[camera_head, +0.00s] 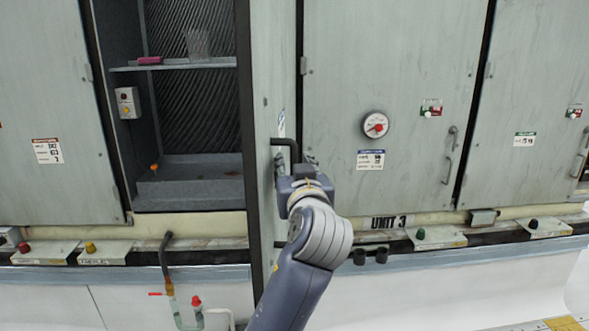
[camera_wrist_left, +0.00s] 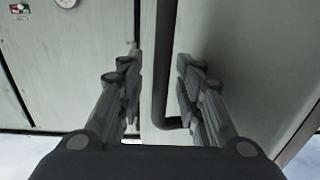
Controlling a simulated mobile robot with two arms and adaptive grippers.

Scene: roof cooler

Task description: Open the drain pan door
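A grey door (camera_head: 265,70) stands swung out from a cabinet bay, seen nearly edge-on in the head view, with the bay open to its left. It also shows in the wrist view (camera_wrist_left: 230,30). Its black bar handle (camera_head: 284,141) is on the side facing right. My left gripper (camera_head: 290,168) is at that handle, partly hidden by its own wrist. In the wrist view, the black handle bar (camera_wrist_left: 164,60) runs between the two spread fingers of my left gripper (camera_wrist_left: 160,75), with gaps on both sides. My right gripper is in neither view.
The open bay holds a shelf (camera_head: 180,66) with a pink item (camera_head: 149,60) and a clear container (camera_head: 197,44). A grey pan (camera_head: 190,190) lies at its bottom. Closed panels flank it, one with a gauge (camera_head: 375,125). A ledge with colored-button boxes (camera_head: 436,238) runs below.

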